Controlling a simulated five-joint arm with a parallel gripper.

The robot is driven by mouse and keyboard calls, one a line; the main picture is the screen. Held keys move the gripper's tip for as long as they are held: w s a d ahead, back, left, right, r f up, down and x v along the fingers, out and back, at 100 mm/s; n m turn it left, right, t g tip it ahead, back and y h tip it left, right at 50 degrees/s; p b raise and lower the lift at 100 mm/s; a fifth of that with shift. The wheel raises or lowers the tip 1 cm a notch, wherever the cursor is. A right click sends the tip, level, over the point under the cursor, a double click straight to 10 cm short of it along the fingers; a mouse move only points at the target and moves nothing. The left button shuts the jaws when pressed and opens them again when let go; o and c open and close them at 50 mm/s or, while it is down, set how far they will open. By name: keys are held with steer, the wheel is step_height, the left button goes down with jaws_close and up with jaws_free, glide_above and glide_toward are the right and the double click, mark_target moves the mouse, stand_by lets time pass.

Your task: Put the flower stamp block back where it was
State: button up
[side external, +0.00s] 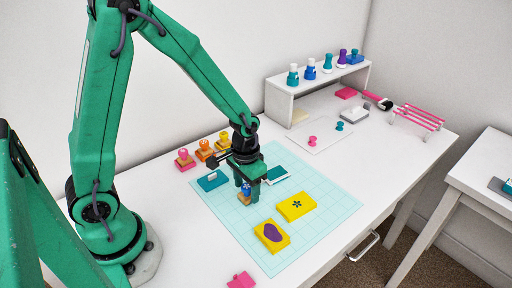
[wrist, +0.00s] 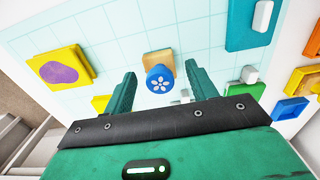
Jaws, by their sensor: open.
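The flower stamp block (side external: 246,199) stands on the light blue cutting mat (side external: 315,190). It has a wooden base and a blue knob (wrist: 159,79) with a white flower on top. My gripper (side external: 248,184) is directly above it, pointing down. In the wrist view my gripper (wrist: 160,82) is open, with one finger on each side of the knob and a gap at both sides.
A teal pad (side external: 212,181) lies left of my gripper. A white shelf (side external: 320,84) stands behind.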

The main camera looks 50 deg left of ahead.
mark_target(246, 186)
step_height(246, 186, up, 9)
steer(key=shift+f, duration=0.1)
steer(key=shift+r, duration=0.65)
stand_by(0.3)
steer(key=s+a+r+t, duration=0.2)
steer(key=s+r+t, duration=0.3)
steer(key=s+r, duration=0.6)
steer(key=shift+s+a+r+t, duration=0.15)
steer(key=shift+r+t, duration=0.15)
steer(key=shift+r, duration=0.25)
